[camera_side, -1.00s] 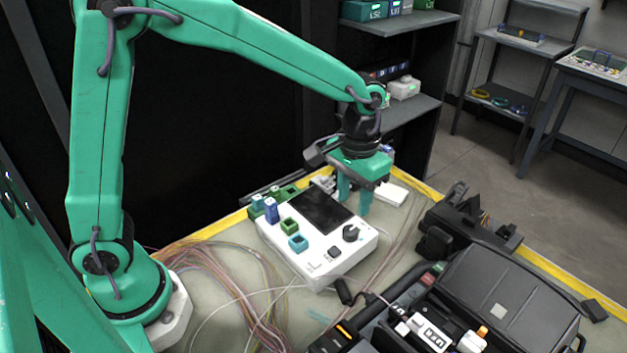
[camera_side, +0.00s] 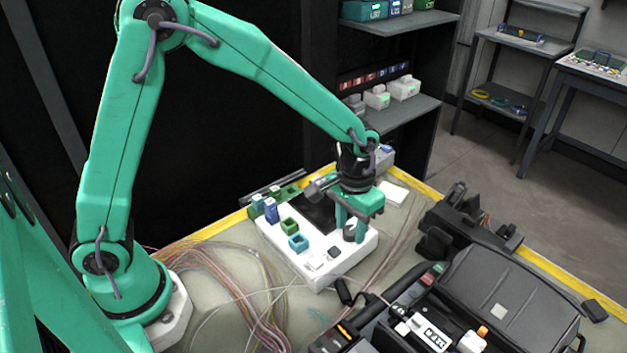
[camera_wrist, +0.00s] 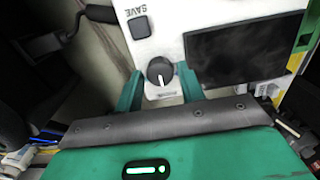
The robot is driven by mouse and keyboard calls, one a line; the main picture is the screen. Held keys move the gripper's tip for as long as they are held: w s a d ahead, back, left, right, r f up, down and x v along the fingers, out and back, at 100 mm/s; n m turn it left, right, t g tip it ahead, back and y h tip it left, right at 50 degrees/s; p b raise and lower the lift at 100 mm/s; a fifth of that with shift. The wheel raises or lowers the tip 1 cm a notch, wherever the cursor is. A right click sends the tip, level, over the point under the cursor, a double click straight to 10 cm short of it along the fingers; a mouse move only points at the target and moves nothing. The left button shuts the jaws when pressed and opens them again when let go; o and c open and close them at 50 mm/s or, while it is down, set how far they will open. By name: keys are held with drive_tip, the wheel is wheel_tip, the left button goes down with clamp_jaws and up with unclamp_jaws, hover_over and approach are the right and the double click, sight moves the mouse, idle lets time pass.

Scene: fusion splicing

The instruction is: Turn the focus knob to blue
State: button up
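The white device (camera_side: 300,263) sits on the bench with its focus knob at the right end of its top. In the wrist view the black round knob (camera_wrist: 160,72) shows a white pointer line, and the white panel (camera_wrist: 160,40) shows around it. My gripper (camera_side: 350,234) is down over the knob in the side view. In the wrist view its two green fingers (camera_wrist: 161,88) stand apart, one on each side of the knob, with a gap to it. The gripper is open. I cannot make out any blue mark beside the knob.
On the device are a dark screen (camera_wrist: 245,48), a SAVE button (camera_wrist: 138,27), and green and teal blocks (camera_side: 298,243). A black case (camera_side: 510,295) stands to the right and loose fibers (camera_side: 235,285) lie to the left.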

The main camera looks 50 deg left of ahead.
drive_tip(key=shift+f, duration=0.15)
drive_tip(key=shift+c, duration=0.5)
drive_tip(key=c, duration=0.6)
drive_tip(key=shift+n, duration=0.3)
drive_tip(key=n, duration=0.5)
drive_tip(key=shift+a, duration=0.1)
drive_tip(key=n, duration=0.6)
drive_tip(key=shift+t, duration=0.3)
drive_tip(key=shift+a, duration=0.1)
